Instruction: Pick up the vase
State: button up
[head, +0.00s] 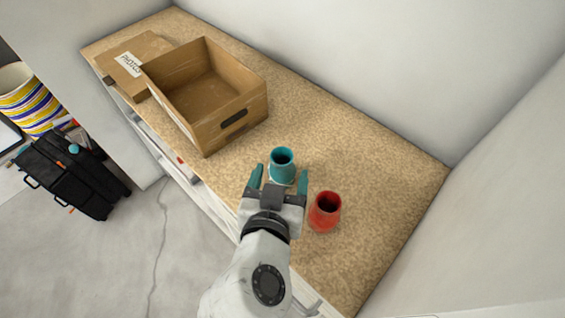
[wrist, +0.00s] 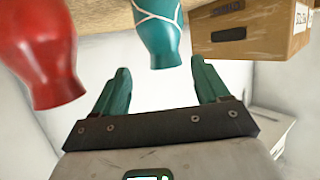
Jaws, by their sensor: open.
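A teal vase (head: 282,168) stands upright on the speckled tan counter, and a red vase (head: 325,211) stands to its right, nearer the counter's front. My gripper (head: 280,172) is open and empty, with one green finger on each side of the teal vase in the picture. The wrist view appears upside down. There the teal vase (wrist: 160,35), with pale lines on its body, lies just beyond the fingertips and lines up with the gap between them. The red vase (wrist: 42,50) is outside the left finger. I see no contact with either vase.
An open cardboard box (head: 235,110) stands left of the vases, with a flat closed box (head: 133,60) beyond it. The counter (head: 365,165) is clear at the right and back, up to the walls. A black case (head: 68,175) stands on the floor at left.

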aim_at(279, 166)
jog(key=shift+a+p+x, duration=0.15)
jog(key=shift+p+x, duration=0.25)
jog(key=shift+x, duration=1.1)
jog(key=shift+a+p+x, duration=0.15)
jog(key=shift+p+x, duration=0.25)
jog(key=shift+x, duration=1.1)
jog(key=c, duration=1)
jog(key=shift+r, duration=0.1)
jog(key=shift+c, duration=0.5)
jog(key=shift+r, duration=0.1)
